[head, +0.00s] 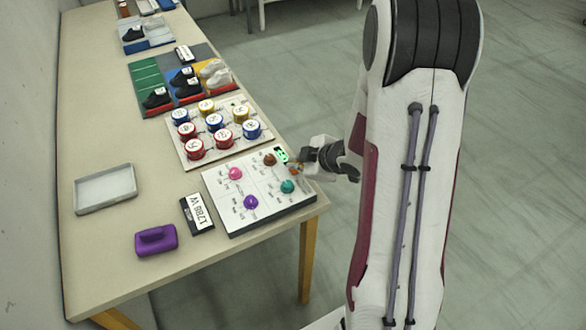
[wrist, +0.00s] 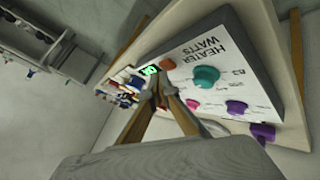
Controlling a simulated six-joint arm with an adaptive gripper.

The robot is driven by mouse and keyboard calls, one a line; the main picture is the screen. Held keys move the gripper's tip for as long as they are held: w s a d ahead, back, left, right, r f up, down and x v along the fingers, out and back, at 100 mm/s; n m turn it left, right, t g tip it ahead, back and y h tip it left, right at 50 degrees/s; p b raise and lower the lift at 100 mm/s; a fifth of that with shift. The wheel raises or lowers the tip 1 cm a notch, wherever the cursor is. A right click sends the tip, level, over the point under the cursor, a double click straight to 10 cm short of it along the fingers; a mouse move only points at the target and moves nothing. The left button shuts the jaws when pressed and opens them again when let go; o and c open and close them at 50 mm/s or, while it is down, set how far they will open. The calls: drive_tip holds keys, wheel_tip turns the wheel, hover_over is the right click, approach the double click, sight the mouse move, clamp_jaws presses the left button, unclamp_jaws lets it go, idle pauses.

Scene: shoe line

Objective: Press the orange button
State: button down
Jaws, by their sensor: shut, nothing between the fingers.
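The white button panel (head: 222,191) lies at the near right corner of the table, and its side shows in the wrist view (wrist: 266,60). The orange button (head: 270,159) sits near its far edge, beside a lit green display (head: 281,155). In the wrist view the orange button (wrist: 167,65) is just beyond my fingertips (wrist: 160,82). My gripper (head: 294,168) is shut and empty at the panel's right edge, right of the orange button. I cannot tell whether the tips touch the panel. Pink (head: 236,173), teal (head: 288,186) and purple (head: 251,202) knobs share the panel.
A board of red, blue and yellow cylinders (head: 214,122) lies behind the panel. A label block (head: 197,213), a purple handled block (head: 156,240) and an empty grey tray (head: 105,188) are to its left. Shoes on coloured mats (head: 146,80) are farther back.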

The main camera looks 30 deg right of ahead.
sight(295, 171)
drive_tip(key=shift+f, duration=0.2)
drive_tip(key=shift+f, duration=0.25)
idle(0.3)
drive_tip(key=shift+r, duration=0.1)
idle(0.3)
drive_tip(key=shift+r, duration=0.55)
drive_tip(key=shift+r, duration=2.85)
